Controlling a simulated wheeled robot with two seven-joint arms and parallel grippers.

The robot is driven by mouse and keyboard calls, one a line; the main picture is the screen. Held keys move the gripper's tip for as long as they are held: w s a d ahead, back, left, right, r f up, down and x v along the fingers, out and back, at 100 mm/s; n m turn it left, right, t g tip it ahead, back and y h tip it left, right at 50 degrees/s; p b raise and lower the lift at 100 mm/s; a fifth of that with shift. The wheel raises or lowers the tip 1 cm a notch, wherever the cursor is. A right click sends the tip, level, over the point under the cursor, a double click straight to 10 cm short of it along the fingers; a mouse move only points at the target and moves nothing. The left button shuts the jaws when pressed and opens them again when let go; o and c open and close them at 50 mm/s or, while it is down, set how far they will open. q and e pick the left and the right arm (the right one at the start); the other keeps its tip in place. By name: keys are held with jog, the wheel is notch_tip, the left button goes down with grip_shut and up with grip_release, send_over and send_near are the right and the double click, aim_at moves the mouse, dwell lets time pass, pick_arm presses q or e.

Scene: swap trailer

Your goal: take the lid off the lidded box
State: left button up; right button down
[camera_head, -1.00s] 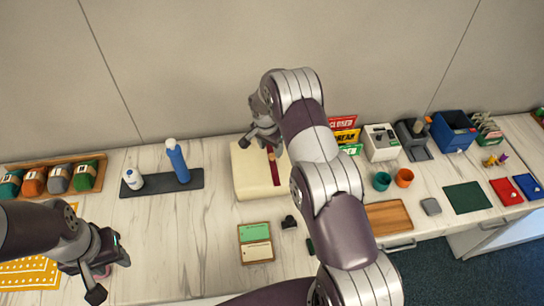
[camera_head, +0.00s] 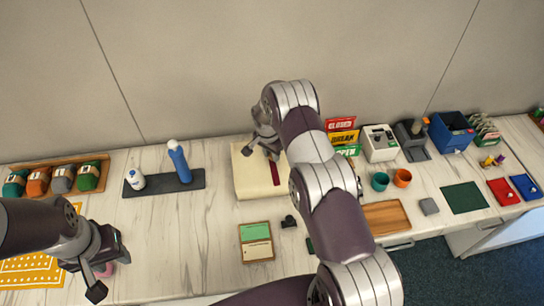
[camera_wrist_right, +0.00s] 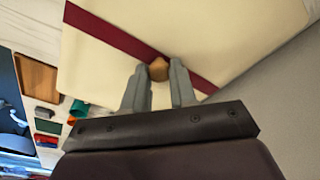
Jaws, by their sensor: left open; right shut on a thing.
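The lidded box (camera_head: 250,181) is cream with a dark red stripe and stands at the middle of the table. Its lid (camera_wrist_right: 120,70) fills much of the right wrist view, with the red stripe and a small wooden knob (camera_wrist_right: 158,70). My right gripper (camera_head: 262,151) is over the box; its fingers (camera_wrist_right: 157,80) are shut on the knob. I cannot tell whether the lid touches the box, as my arm hides part of it. My left gripper (camera_head: 108,272) is open at the lower left, away from the box.
In front are a green-and-cream card tray (camera_head: 256,242) and a small black item (camera_head: 289,221). Cups, signs and bins stand to the right. Bare table lies left of the card tray.

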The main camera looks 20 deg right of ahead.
jog(key=shift+w+r+b, duration=0.1)
jog(key=shift+r+b, duration=0.2)
jog(key=shift+r, duration=0.1)
jog(key=r, duration=0.1)
jog(key=r+b, duration=0.1)
jog(key=r, duration=0.1)
jog(key=shift+s+d+b, duration=0.25)
jog(key=shift+s+b, duration=0.05)
jog(key=shift+b, duration=0.1)
jog(key=s+d+r+b, duration=0.3)
jog(key=s+d+r, duration=0.3)
jog(key=s, duration=0.3)
jog(key=shift+d+r+b, duration=0.15)
jog(key=shift+r+b, duration=0.2)
jog(key=shift+b, duration=0.05)
